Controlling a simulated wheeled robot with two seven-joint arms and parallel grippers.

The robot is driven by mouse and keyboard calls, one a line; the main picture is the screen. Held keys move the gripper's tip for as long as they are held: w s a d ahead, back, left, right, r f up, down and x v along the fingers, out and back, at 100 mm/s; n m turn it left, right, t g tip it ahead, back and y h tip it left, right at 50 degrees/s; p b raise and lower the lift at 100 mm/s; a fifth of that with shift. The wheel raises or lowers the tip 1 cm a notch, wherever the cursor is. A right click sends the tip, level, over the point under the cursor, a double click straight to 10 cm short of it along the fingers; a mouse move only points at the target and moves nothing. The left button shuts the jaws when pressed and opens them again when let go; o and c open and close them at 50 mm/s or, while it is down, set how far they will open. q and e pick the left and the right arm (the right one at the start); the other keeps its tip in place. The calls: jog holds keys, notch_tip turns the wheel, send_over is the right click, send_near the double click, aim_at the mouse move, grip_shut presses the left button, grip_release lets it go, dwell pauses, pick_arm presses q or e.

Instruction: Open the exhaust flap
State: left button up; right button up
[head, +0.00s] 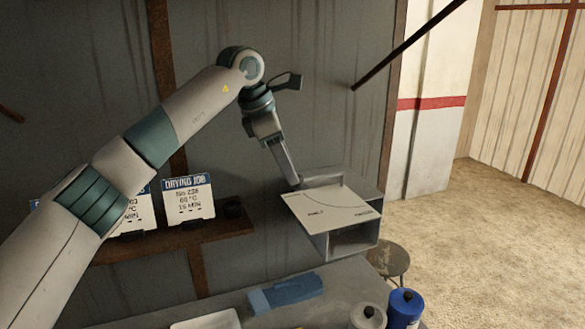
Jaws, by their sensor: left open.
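A grey box (368,238) stands against the wall right of centre, its front showing a dark opening. A pale plate (330,209) with a printed curved line and small lettering covers its top. I cannot tell for sure which part is the exhaust flap. A small grey bar (322,181) lies along the plate's back edge. My left gripper (294,181) points down at the back left corner of the plate, close to the bar's left end. It is open, with nothing visible in it; I cannot tell whether it touches. My right gripper is out of view.
A shelf (190,239) on the left wall holds printed cards (188,199). A bench below bears a blue block (286,293), a white tray (207,320) and bottles (403,309). A round stool (389,260) stands behind. A dark rod (405,47) slants across the upper right. Floor at right is clear.

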pick_arm(q)
jog(key=shift+p+x, duration=0.6)
jog(key=shift+x, duration=1.35)
grip_shut()
